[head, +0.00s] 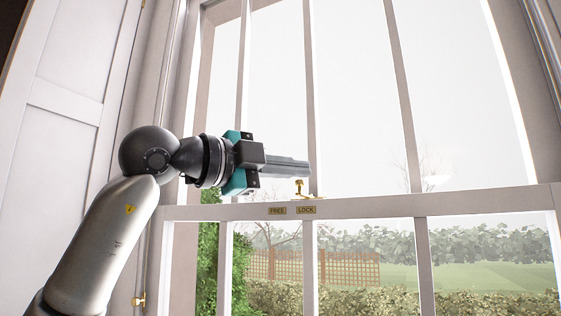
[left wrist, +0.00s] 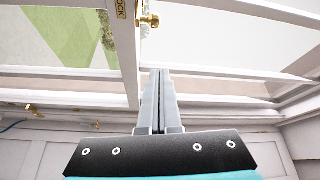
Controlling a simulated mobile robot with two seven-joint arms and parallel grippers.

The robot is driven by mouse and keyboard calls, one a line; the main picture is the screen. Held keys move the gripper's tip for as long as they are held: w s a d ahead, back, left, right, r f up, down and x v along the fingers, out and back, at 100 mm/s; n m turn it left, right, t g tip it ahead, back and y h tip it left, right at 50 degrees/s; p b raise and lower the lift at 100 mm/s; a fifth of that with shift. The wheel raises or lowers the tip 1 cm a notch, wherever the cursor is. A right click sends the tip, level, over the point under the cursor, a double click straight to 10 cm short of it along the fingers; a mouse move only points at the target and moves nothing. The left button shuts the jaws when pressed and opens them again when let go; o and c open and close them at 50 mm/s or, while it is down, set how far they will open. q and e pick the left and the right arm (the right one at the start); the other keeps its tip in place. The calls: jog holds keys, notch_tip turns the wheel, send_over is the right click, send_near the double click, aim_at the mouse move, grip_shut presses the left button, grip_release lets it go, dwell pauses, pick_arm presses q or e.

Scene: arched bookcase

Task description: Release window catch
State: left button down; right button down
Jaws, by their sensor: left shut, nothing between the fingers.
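The brass window catch (head: 299,187) sits on the white meeting rail (head: 400,205) in the middle of the window. Below it on the rail are two small plates, FREE (head: 277,211) on the left and LOCK (head: 306,210) on the right. The catch stands above the LOCK plate. My left gripper (head: 306,167) is shut and empty, its fingertips just above the catch in the head view. In the left wrist view the fingers (left wrist: 160,75) point toward the catch (left wrist: 149,20), with a visible gap between them. My right gripper is not in view.
Upright glazing bars (head: 311,100) divide the panes close to my left fingers. A white panelled shutter (head: 75,90) stands at the left, with a small brass knob (head: 138,300) low beside it. Hedges and a lawn show outside.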

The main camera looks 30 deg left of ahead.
pick_arm(q)
jog(key=p+x, duration=0.2)
jog(key=x, duration=0.4)
jog(key=a, duration=0.2)
jog(key=a+f, duration=0.1)
jog(key=a, duration=0.1)
jog(key=shift+w+p, duration=0.1)
jog(key=shift+p, duration=0.25)
jog(key=shift+r, duration=0.1)
